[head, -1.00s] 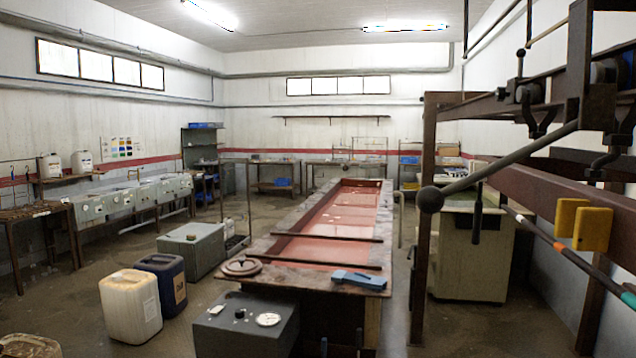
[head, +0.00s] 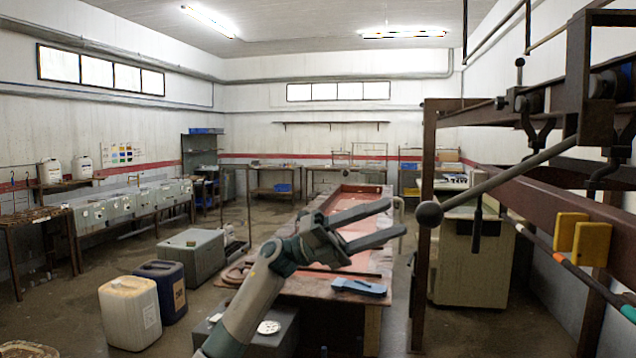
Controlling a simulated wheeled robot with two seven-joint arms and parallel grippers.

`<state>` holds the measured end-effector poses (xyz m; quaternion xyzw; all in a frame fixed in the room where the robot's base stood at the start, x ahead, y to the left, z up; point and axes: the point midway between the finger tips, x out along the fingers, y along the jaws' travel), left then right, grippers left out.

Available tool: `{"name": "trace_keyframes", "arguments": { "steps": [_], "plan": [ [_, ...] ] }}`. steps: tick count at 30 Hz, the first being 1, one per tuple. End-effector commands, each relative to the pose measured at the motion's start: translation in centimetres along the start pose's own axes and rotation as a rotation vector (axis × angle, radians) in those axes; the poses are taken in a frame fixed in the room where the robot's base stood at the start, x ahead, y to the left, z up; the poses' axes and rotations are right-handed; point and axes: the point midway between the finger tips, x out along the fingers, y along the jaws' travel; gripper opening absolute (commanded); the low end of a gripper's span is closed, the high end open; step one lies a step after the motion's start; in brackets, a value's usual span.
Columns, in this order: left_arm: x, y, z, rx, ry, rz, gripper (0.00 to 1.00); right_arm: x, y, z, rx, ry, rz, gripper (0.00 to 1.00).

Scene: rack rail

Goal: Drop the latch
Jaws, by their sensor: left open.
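My left gripper (head: 398,220) is raised in front of the long tank in the middle of the view. Its two long grey fingers are apart with nothing between them, and they point right, toward the rack. I cannot tell which part of the rack is the latch. My right gripper does not show.
The long tank with reddish liquid (head: 362,204) runs back through the room, with a blue tool (head: 358,287) on its near end. A rack post (head: 424,230) stands right of my gripper. Yellow blocks (head: 591,243) sit on the rail. White (head: 130,313) and dark blue (head: 163,290) canisters stand at left.

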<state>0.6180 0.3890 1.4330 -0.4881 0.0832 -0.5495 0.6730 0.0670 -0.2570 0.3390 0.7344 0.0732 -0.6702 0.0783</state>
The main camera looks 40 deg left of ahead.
Motion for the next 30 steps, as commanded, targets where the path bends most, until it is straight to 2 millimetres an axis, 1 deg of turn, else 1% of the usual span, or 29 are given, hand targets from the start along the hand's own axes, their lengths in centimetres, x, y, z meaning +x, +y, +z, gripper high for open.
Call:
{"name": "trace_keyframes", "arguments": {
  "steps": [1, 2, 3, 5, 6, 9, 10, 13, 17, 30],
  "plan": [
    [0.9, -3.8, -0.7, 0.1, 0.073, 0.013, 0.5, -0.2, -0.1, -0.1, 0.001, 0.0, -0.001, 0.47],
    [1.3, -5.8, -1.4, 0.161, 0.119, 0.026, 0.5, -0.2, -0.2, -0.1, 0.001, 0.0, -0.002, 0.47],
    [1.7, -8.3, -2.4, 0.243, 0.18, 0.049, 0.5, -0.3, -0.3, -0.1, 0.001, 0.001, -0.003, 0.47],
    [2.1, -11.9, -4.2, 0.376, 0.272, 0.094, 0.5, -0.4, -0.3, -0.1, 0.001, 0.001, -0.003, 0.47],
    [2.1, -14.0, -5.5, 0.467, 0.33, 0.133, 0.5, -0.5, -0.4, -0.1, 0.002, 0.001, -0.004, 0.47],
    [1.6, -17.8, -8.2, 0.668, 0.448, 0.239, 0.5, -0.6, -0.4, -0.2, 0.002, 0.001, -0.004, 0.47],
    [1.4, -18.5, -8.8, 0.717, 0.474, 0.27, 0.5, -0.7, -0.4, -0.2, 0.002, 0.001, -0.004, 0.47],
    [0.6, -20.2, -10.3, 0.843, 0.534, 0.358, 0.5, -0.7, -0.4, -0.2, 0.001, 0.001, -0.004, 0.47],
    [-0.1, -21.2, -11.2, 0.927, 0.57, 0.426, 0.5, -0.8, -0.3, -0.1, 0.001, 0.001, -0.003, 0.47],
    [-0.3, -21.3, -11.3, 0.943, 0.577, 0.443, 0.5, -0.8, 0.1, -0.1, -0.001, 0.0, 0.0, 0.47]
  ]
}}
